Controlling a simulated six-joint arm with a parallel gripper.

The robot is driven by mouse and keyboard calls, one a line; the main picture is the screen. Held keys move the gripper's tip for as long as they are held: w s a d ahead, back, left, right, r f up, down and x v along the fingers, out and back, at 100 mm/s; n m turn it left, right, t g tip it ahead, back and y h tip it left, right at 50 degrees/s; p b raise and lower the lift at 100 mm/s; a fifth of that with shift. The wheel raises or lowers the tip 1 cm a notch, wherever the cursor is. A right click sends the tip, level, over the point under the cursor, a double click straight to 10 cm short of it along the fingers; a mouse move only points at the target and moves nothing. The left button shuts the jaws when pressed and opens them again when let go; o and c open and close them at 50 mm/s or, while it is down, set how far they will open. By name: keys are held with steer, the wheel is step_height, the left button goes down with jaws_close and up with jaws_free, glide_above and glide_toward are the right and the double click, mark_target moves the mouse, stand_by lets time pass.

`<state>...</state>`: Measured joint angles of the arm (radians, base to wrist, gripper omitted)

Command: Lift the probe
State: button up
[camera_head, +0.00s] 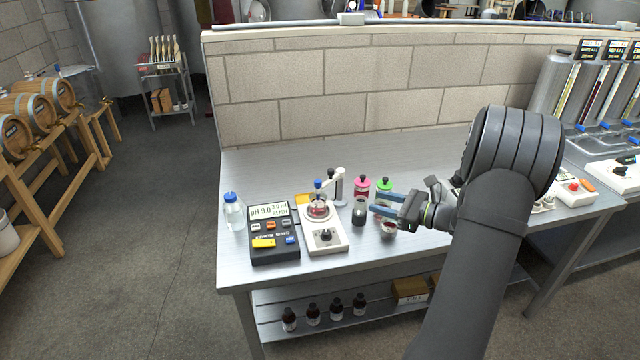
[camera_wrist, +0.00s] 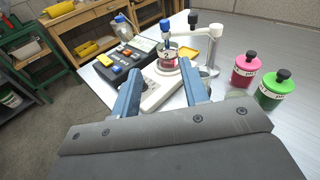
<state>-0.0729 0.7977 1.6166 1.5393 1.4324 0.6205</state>
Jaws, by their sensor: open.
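The probe (camera_head: 317,184) has a blue cap and stands upright at a glass beaker (camera_head: 319,209) with red liquid, on a white stirrer (camera_head: 326,238). A white stand arm (camera_head: 338,182) rises beside it; its lower end is hidden or too small to tell. In the wrist view the blue-capped probe (camera_wrist: 166,24) shows above the beaker, beyond my fingers.
A pink bottle (camera_head: 362,187) and a green bottle (camera_head: 384,186) stand behind. A blue-capped clear bottle (camera_head: 234,212) is at far left. The bench back is clear.

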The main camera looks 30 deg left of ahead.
mark_target(321, 185)
steer(key=shift+m+y, duration=0.7)
steer(key=a+f, duration=0.1)
steer(key=a, duration=1.3)
steer(key=w+a+f, duration=0.1)
steer(key=a, duration=0.6)
steer(key=shift+f, duration=0.35)
